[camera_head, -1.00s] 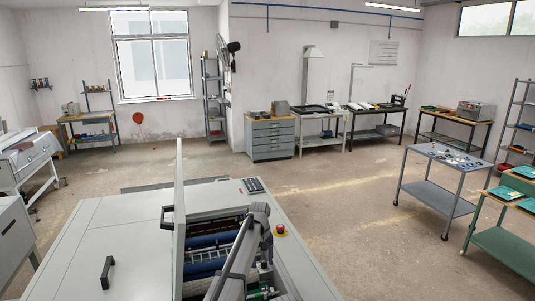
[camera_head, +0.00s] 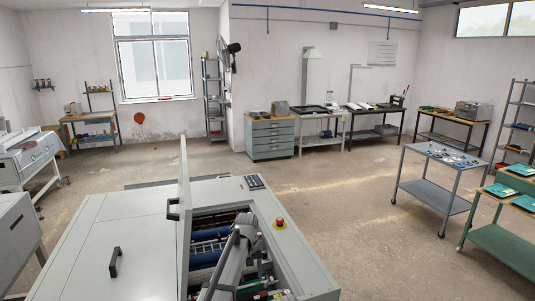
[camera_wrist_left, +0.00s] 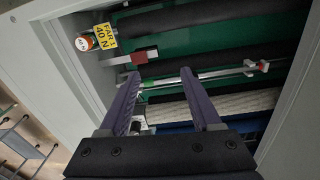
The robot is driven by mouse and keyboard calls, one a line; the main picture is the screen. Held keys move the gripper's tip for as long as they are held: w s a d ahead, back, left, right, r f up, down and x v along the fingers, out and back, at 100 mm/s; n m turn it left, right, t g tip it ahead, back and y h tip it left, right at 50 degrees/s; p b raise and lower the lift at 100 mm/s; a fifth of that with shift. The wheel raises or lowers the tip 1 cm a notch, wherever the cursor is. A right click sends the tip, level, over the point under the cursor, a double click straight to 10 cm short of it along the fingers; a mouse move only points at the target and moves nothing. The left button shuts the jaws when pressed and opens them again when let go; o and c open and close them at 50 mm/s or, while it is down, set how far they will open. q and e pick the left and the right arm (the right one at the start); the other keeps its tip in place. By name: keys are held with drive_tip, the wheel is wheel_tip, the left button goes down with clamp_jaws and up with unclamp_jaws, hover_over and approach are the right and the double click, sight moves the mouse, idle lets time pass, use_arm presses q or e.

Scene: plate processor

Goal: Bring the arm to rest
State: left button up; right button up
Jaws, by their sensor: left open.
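My left arm (camera_head: 232,262) reaches over the open top of the grey plate processor (camera_head: 140,225) in the head view. In the left wrist view my left gripper (camera_wrist_left: 161,84) is open, with two dark purple fingers apart. Nothing is visibly held between them. Beyond the fingers lie a thin metal rod (camera_wrist_left: 225,74), dark rollers (camera_wrist_left: 200,14) and a green inner surface (camera_wrist_left: 215,45). I cannot tell whether the fingers touch anything. My right gripper is in neither view.
The processor's lid (camera_head: 184,215) stands upright left of the opening. A red stop button (camera_head: 280,222) sits to the right. In the left wrist view a yellow label (camera_wrist_left: 103,36) and a red block (camera_wrist_left: 139,57) are near the wall. A grey cart (camera_head: 437,190) stands right; open floor lies between.

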use_arm(q)
drive_tip(key=s+a+m, duration=0.1)
drive_tip(key=s+a, duration=0.3)
drive_tip(key=s, duration=0.6)
drive_tip(key=s+a+m, duration=0.1)
drive_tip(key=s+a, duration=0.2)
drive_tip(key=s, duration=0.6)
drive_tip(key=s+a, duration=0.4)
drive_tip(key=s, duration=0.6)
drive_tip(key=s+d+f+m+y+b, duration=0.1)
drive_tip(key=s+d+f+m+b, duration=0.3)
drive_tip(key=d+f+b, duration=0.7)
wheel_tip(320, 180, down, 3)
drive_tip(key=b, duration=0.2)
drive_tip(key=shift+r+y+b, duration=0.15)
drive_tip(key=shift+y+b, duration=0.15)
drive_tip(key=shift+b, duration=0.1)
drive_tip(key=shift+s+g, duration=0.1)
drive_tip(key=shift+g, duration=0.2)
